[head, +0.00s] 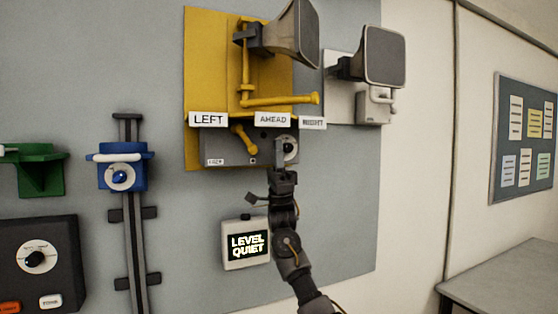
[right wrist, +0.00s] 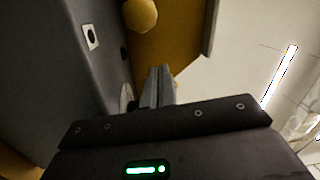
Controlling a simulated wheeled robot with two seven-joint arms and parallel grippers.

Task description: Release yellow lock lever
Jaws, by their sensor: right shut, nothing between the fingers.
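The yellow lock lever (head: 245,139) is a short rod that slants down to a rounded end on the front of a grey box (head: 222,150), under the yellow panel (head: 207,60). My right gripper (head: 279,150) is shut and empty, right of the lever and in front of the dial (head: 290,149) on the box. In the right wrist view my shut fingers (right wrist: 158,85) are close to the grey box face, and a yellow rounded knob (right wrist: 140,14) shows beyond them, apart from them. Whether the fingers touch the dial cannot be told. My left gripper is not in view.
A yellow handle (head: 280,100) and a grey horn (head: 297,35) are above, with LEFT (head: 208,119) and AHEAD (head: 272,119) plates. A second horn (head: 384,57) is at right. A LEVEL QUIET display (head: 247,244) hangs below. A blue slider (head: 122,170) is left.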

